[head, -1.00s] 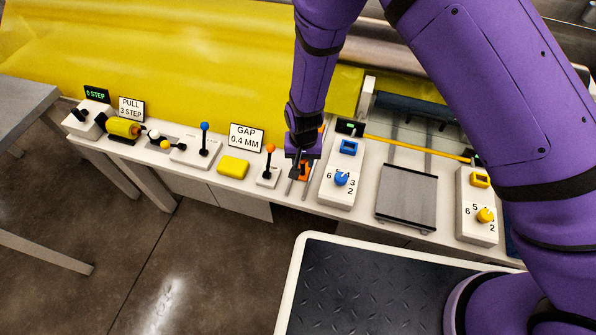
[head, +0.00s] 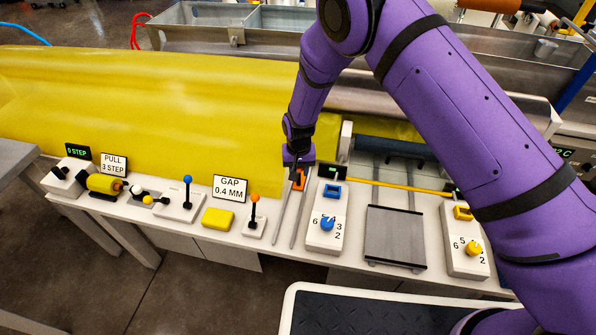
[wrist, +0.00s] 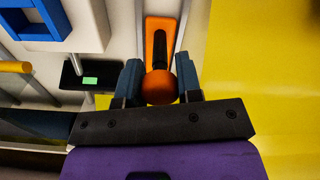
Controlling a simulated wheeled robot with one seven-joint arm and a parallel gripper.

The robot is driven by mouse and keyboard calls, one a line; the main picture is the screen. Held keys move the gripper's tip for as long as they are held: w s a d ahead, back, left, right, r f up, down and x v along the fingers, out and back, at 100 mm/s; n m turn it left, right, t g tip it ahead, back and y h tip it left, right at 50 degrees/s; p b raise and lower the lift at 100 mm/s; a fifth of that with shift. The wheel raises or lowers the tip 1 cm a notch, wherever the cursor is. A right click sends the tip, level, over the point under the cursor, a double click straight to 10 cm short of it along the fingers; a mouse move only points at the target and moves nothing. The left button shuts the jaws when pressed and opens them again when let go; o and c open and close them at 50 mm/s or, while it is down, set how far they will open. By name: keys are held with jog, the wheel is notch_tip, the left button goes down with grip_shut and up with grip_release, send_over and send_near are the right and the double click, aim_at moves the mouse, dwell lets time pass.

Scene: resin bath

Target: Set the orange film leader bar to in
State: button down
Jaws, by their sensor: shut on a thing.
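The orange film leader bar (head: 299,180) is at the far part of two thin metal rails on the white bench, close to the yellow film. In the wrist view its orange plate (wrist: 153,32), dark stem and round orange knob (wrist: 159,88) show. My gripper (wrist: 160,82) is shut on the knob, one finger on each side. In the head view my gripper (head: 298,163) comes down on the bar from above and partly hides it.
A white box with a blue dial (head: 327,224) stands right of the rails. An orange-tipped lever (head: 254,210) and the GAP 0.4 MM sign (head: 230,188) stand left. Yellow film (head: 150,100) lies behind. The near rail stretch (head: 274,235) is clear.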

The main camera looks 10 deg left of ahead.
jog(key=shift+w+r, duration=0.1)
jog(key=shift+w, duration=0.2)
jog(key=c, duration=0.8)
grip_release()
notch_tip(320, 180, up, 11)
jog(key=shift+f, duration=0.15)
